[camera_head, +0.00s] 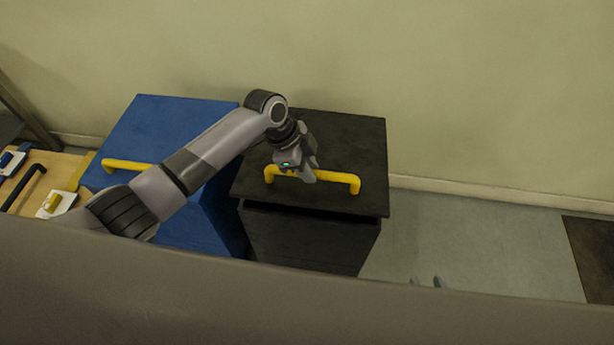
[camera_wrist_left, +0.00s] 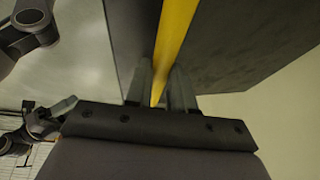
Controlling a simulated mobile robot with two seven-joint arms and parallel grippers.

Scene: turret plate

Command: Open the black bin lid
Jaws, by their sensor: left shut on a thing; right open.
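The black bin (camera_head: 310,240) stands by the wall, with its black lid (camera_head: 345,135) on top. A dark band shows under the lid's front edge; I cannot tell whether the lid is slightly raised. A yellow handle (camera_head: 335,180) runs along the lid's front part. My left gripper (camera_head: 307,177) is shut on this handle, left of its middle. In the left wrist view the yellow handle (camera_wrist_left: 173,45) passes between the two fingers (camera_wrist_left: 160,92), with the dark lid (camera_wrist_left: 225,45) behind. My right gripper (camera_head: 427,282) shows only its open fingertips at the bottom, apart from the bin.
A blue bin (camera_head: 160,120) with a yellow handle (camera_head: 125,165) stands close left of the black bin. A wooden surface (camera_head: 55,170) with small items is at far left. The wall (camera_head: 450,80) is behind. Grey floor (camera_head: 480,240) is clear to the right, up to a dark mat (camera_head: 595,250).

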